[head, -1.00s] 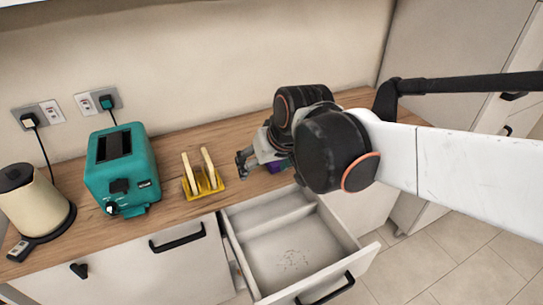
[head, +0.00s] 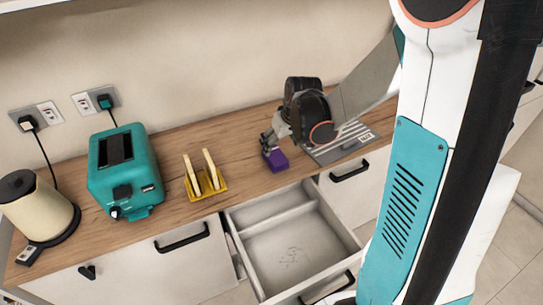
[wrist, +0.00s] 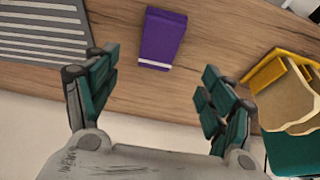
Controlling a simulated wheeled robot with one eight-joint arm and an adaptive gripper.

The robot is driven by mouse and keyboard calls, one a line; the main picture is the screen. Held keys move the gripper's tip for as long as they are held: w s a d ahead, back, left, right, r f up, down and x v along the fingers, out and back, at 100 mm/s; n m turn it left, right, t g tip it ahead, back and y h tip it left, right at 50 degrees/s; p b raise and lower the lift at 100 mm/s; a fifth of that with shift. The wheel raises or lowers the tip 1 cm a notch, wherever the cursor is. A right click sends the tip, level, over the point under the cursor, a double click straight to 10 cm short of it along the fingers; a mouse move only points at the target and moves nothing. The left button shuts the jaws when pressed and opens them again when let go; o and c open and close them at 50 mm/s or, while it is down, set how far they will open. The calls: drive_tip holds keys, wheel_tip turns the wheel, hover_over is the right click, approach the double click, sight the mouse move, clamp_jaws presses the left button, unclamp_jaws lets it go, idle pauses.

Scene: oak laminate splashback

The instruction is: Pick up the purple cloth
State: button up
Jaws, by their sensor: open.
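The purple cloth (head: 275,159) lies on the wooden counter behind the open drawer. In the wrist view the cloth (wrist: 162,38) is a folded purple block with a pale stripe along its near edge. My gripper (head: 267,142) is just above and beside the cloth in the head view. In the wrist view my gripper (wrist: 158,90) is open, its two teal-padded fingers spread wide. The cloth lies ahead of the gap between the fingertips, and nothing is between them.
A yellow rack with wooden boards (head: 206,182) stands left of the cloth, near a teal toaster (head: 125,172) and a cream kettle (head: 35,212). A grey ridged board (head: 345,142) lies to the right. The open drawer (head: 290,250) juts out below the counter and looks empty.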

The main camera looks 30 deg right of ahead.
sight(276, 156)
drive_tip(key=b+x, duration=0.3)
drive_tip(key=x, duration=0.6)
drive_tip(key=shift+w+d+f+b, duration=0.1)
drive_tip(key=shift+w+f+b, duration=0.1)
drive_tip(key=shift+f+b, duration=0.2)
drive_tip(key=shift+f, duration=0.2)
idle(0.4)
drive_tip(key=shift+s, duration=0.1)
drive_tip(key=c, duration=1.1)
